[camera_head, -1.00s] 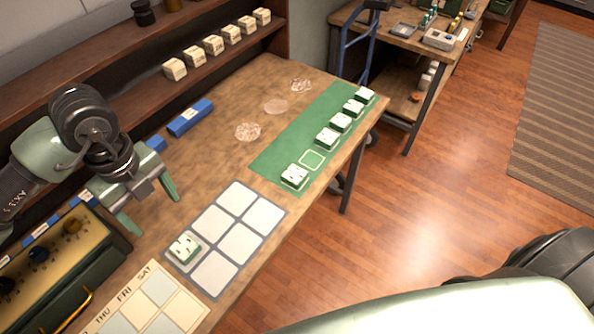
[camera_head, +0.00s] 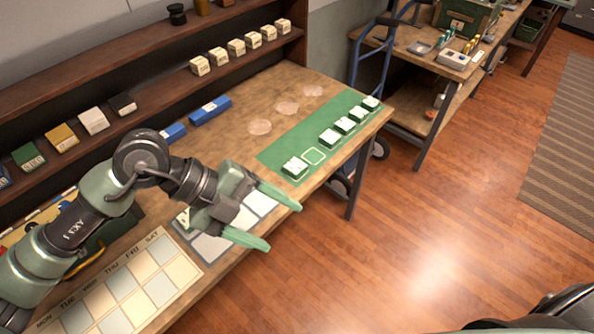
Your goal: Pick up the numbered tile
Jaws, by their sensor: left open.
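A small white tile with a green base (camera_head: 184,219) sits on the tray with pale squares (camera_head: 211,247), at its left end. My left arm hides much of the tile, and its marks are too small to read. My left gripper (camera_head: 284,229) is open and empty, its fingers pointing right over the tray's right part and the table's front edge. More white and green tiles stand on the green mat (camera_head: 275,157): one (camera_head: 295,167) at its near end and several (camera_head: 345,126) in a row farther back. An outlined empty square (camera_head: 314,156) lies between them. My right gripper is not in view.
A calendar board (camera_head: 126,290) lies at the near left of the table. Shelves with small boxes (camera_head: 237,47) line the wall. Open wooden floor (camera_head: 430,240) lies to the right.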

